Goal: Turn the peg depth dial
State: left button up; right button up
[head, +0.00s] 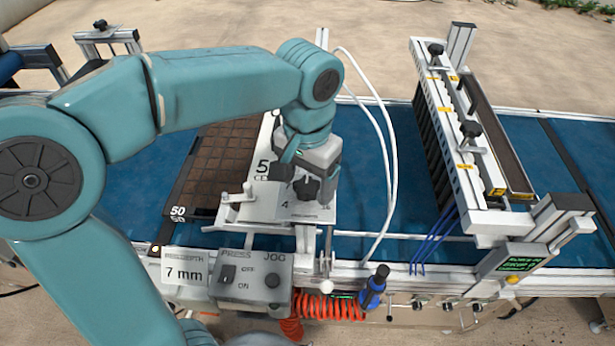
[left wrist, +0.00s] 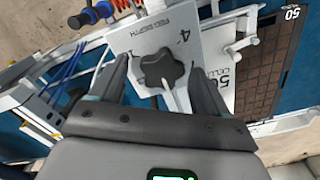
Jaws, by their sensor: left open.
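The peg depth dial is a dark lobed knob (head: 308,188) on a light grey plate (head: 262,205) over the press. In the left wrist view, the knob (left wrist: 161,68) sits on the plate (left wrist: 130,42), beside a "4" and the words "PEG DEPTH". A light pointer shows at the knob's lower edge. My left gripper (head: 306,172) is over the dial from above. In the left wrist view its two fingers (left wrist: 158,66) are spread, one on each side of the knob; contact is not visible. The gripper partly covers the dial in the head view. My right gripper is out of view.
A sign (head: 186,274) reads "7 mm". A dark cell tray (head: 215,165) lies on the blue belt (head: 395,150). White hoses (head: 385,130) rise just right of the gripper. A seeder frame (head: 450,130) stands right.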

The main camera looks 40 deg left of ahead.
pick_arm(q)
jog(key=shift+s+a, duration=0.1)
jog(key=shift+a, duration=0.05)
jog(key=c, duration=1)
jog(key=shift+n, duration=0.3)
jog(key=n, duration=1.1)
jog(key=shift+r+b, duration=0.1)
jog(key=shift+b, duration=0.2)
jog(key=o, duration=1)
